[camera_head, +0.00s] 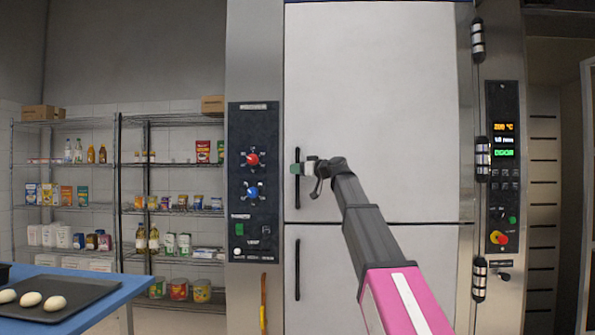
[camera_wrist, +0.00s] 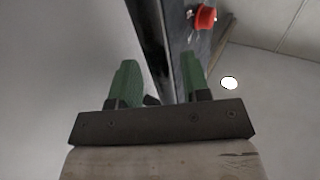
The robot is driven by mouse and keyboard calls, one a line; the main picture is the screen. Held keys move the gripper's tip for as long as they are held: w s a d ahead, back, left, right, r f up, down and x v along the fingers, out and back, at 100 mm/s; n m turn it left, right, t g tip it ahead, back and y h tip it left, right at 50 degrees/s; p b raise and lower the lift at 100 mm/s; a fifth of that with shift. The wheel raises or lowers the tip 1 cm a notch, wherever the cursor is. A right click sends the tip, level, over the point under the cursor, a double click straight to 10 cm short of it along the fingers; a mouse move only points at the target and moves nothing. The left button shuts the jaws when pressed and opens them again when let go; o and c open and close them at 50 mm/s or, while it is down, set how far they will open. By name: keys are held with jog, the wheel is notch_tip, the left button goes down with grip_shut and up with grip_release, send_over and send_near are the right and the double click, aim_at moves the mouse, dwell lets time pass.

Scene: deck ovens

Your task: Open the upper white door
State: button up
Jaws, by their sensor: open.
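The upper white door (camera_head: 400,100) is a tall pale panel and looks shut. Its handle (camera_head: 298,194) is a vertical black bar near the left edge.
The lower white door (camera_head: 390,270) has its own black handle (camera_head: 297,270). A control panel with red and blue knobs (camera_head: 253,180) stands left of the doors, another panel (camera_head: 502,165) right. A blue table (camera_head: 110,305) with a tray stands at lower left, before stocked shelves.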

jog(key=shift+w+a, duration=0.2)
jog(key=shift+a, duration=0.15)
jog(key=shift+c, duration=0.2)
grip_shut()
jog(key=shift+s, duration=0.1)
